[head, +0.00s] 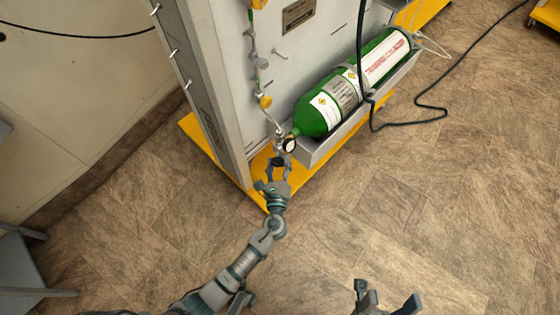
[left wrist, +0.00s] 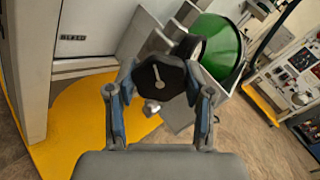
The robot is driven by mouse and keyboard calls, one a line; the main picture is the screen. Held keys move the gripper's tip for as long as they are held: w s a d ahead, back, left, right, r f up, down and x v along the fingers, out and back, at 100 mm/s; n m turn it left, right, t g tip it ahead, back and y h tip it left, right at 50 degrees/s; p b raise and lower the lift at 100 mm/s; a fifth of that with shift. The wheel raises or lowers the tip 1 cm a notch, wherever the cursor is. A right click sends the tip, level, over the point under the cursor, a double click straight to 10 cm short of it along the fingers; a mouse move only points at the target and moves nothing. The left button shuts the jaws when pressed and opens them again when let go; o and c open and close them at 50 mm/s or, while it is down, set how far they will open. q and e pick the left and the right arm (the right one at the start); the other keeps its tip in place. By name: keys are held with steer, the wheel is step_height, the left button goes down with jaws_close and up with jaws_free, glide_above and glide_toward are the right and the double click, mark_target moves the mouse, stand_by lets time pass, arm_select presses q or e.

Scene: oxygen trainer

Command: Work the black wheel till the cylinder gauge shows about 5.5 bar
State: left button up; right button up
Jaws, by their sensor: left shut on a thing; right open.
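The black wheel (left wrist: 161,77) is a many-sided knob with a pale pointer mark that stands nearly upright in the left wrist view. My left gripper (head: 276,172) is shut on it, with a finger on each side of the wheel. In the head view the wheel (head: 278,163) is small and dark between the fingers. The cylinder gauge (head: 289,144) is a small white dial just beyond the wheel; its reading is too small to tell. The green cylinder (head: 318,115) lies tilted in its tray behind the gauge. My right gripper (head: 388,303) is open and empty at the bottom edge.
The grey panel (head: 225,80) stands on a yellow base (head: 260,190) close to my left gripper. A grey tray (head: 325,146) holds the cylinder. A black hose (head: 372,95) loops onto the floor at right. The tiled floor in front is clear.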

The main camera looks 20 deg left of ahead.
arm_select(q)
steer(key=shift+s+f+n, duration=0.1)
steer(key=shift+f+n, duration=0.3)
steer(key=shift+n, duration=0.2)
steer(key=o, duration=1)
steer(key=shift+o, duration=0.8)
steer(key=shift+r, duration=0.2)
steer(key=v, duration=1.2)
